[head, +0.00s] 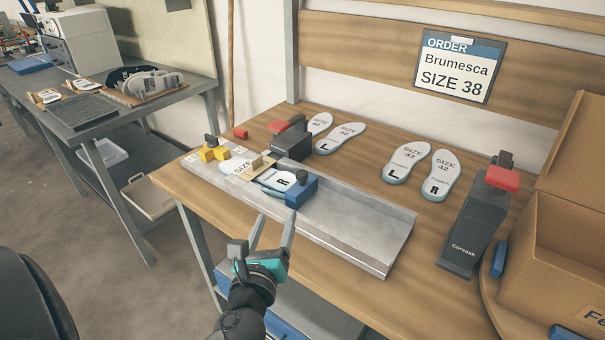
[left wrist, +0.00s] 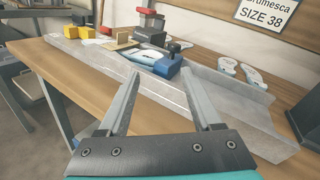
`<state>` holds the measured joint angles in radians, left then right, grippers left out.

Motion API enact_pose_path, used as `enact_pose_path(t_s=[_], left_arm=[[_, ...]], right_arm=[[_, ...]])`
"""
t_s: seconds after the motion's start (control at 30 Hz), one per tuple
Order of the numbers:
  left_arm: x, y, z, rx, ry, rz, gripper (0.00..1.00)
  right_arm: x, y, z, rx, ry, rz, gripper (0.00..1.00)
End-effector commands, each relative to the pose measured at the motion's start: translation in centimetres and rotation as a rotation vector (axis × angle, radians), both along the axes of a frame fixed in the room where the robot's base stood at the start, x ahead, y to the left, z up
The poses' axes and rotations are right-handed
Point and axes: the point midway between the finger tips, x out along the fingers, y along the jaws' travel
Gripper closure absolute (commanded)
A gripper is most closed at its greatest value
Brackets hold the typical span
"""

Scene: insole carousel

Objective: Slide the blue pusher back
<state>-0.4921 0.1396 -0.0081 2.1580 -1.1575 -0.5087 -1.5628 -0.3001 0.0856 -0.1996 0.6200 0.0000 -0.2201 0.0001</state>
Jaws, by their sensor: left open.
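The blue pusher (head: 301,190) sits on the metal tray (head: 345,220), against the right end of an insole (head: 272,178) marked R. It also shows in the left wrist view (left wrist: 167,66). A yellow block (head: 207,155) stands at the tray's left end, by another insole marked SIZE. A tan wooden piece lies across the insoles. My left gripper (head: 272,222) is open and empty, in front of the tray's near edge and apart from the pusher. In the left wrist view its fingers (left wrist: 161,100) spread below the pusher. My right gripper does not show.
A dark device with a red top (head: 292,142) stands behind the tray. Loose SIZE 42 insoles (head: 407,163) lie on the wooden table. An order board (head: 460,66) reads Brumesca SIZE 38.

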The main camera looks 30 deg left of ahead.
Motion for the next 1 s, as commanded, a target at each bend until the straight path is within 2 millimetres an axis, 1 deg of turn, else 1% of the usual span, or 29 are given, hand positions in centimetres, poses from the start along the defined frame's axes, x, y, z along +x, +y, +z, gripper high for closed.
enact_pose_path(t_s=[0.03,0.1,0.23,0.37,0.47,0.7,1.0], left_arm=[[0.4,-0.3,0.2,0.101,0.016,-0.032,0.34],[0.7,-0.7,0.4,0.209,0.033,-0.065,0.34],[1.0,-1.2,0.5,0.308,0.049,-0.096,0.34],[1.8,-1.0,0.6,0.318,0.048,-0.099,0.34],[2.9,-0.6,0.7,0.318,0.048,-0.098,0.34],[6.4,0.5,0.7,0.314,0.047,-0.097,0.34],[10.9,2.0,0.6,0.313,0.048,-0.095,0.34]], right_arm=[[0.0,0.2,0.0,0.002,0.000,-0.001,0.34],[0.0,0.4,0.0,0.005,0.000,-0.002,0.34],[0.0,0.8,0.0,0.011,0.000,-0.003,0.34],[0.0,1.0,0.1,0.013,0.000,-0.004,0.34],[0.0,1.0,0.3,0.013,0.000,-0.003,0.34],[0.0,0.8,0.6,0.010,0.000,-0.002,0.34],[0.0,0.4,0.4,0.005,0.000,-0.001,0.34]])
